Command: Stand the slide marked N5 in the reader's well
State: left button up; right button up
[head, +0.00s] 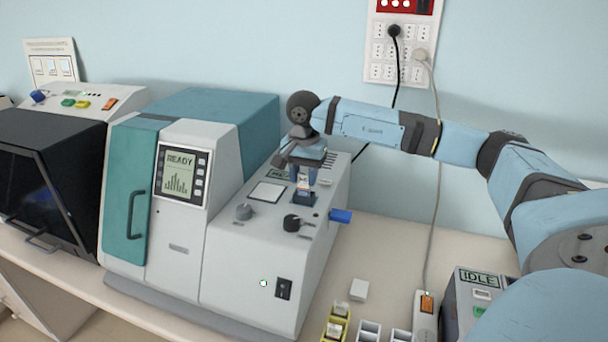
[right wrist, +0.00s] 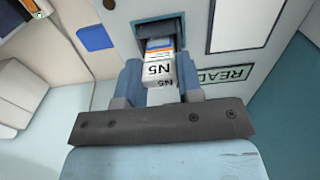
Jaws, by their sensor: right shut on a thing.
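The slide marked N5 (right wrist: 158,70) shows in the right wrist view, with its white label end towards the camera and orange and blue bands beyond. It also shows small in the head view (head: 303,184), upright. My right gripper (head: 303,187) points down over the reader's top and is shut on the slide. In the right wrist view its fingers (right wrist: 162,85) stand on either side of the label. The slide's far end is at the reader's dark well (right wrist: 170,28); how deep it sits is hidden. My left gripper is not in view.
The white and teal reader (head: 255,262) has a READY screen (head: 181,176), black and grey knobs and a blue side knob (head: 340,215). A yellow rack (head: 336,326), a white block (head: 359,290) and an IDLE device (head: 480,290) stand to its right. A dark cabinet (head: 60,170) is at left.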

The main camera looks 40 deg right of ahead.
jog(key=o, duration=1)
jog(key=shift+r, duration=0.15)
notch_tip(320, 180, up, 14)
jog(key=b, duration=0.2)
jog(key=shift+f, duration=0.2)
jog(key=shift+f, duration=0.1)
